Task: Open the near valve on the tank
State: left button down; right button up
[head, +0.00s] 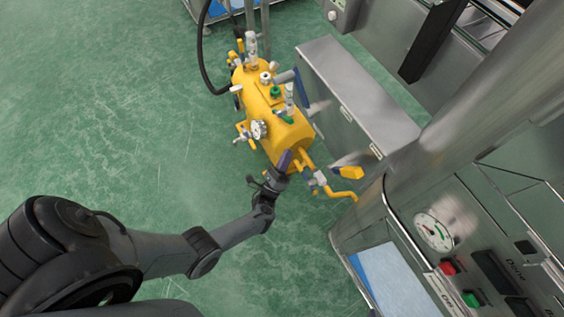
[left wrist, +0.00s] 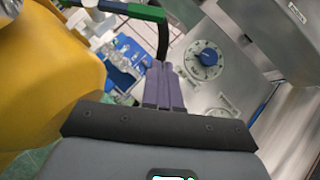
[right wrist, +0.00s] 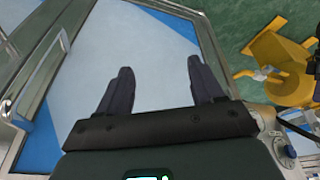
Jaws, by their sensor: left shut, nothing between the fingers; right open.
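The yellow tank (head: 275,118) lies on the green floor in the upper middle of the head view. Green-handled valves sit on its top; the nearer one (head: 287,115) is beside a grey upright fitting. At the tank's near end are pipe fittings (head: 319,181) with a yellow bent pipe. My left gripper (head: 285,158) is shut and empty, by the tank's near end. The left wrist view shows its closed fingers (left wrist: 164,85), with the yellow tank (left wrist: 45,75) at left and a green lever (left wrist: 145,12) above, apart from the fingers. My right gripper (right wrist: 158,90) is open and empty.
A grey metal cabinet (head: 345,95) stands right of the tank. A steel machine with a gauge (head: 433,230) and red and green buttons is at lower right. Below my right gripper is a blue-and-white panel (right wrist: 150,45). Floor left of the tank is clear.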

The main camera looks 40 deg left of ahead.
aim_at(287, 116)
pick_arm(q)
jog(key=w+a+r+p, duration=0.1)
jog(key=w+a+r, duration=0.2)
jog(key=r, duration=0.3)
jog(key=shift+w, duration=0.65)
jog(key=shift+w, duration=0.1)
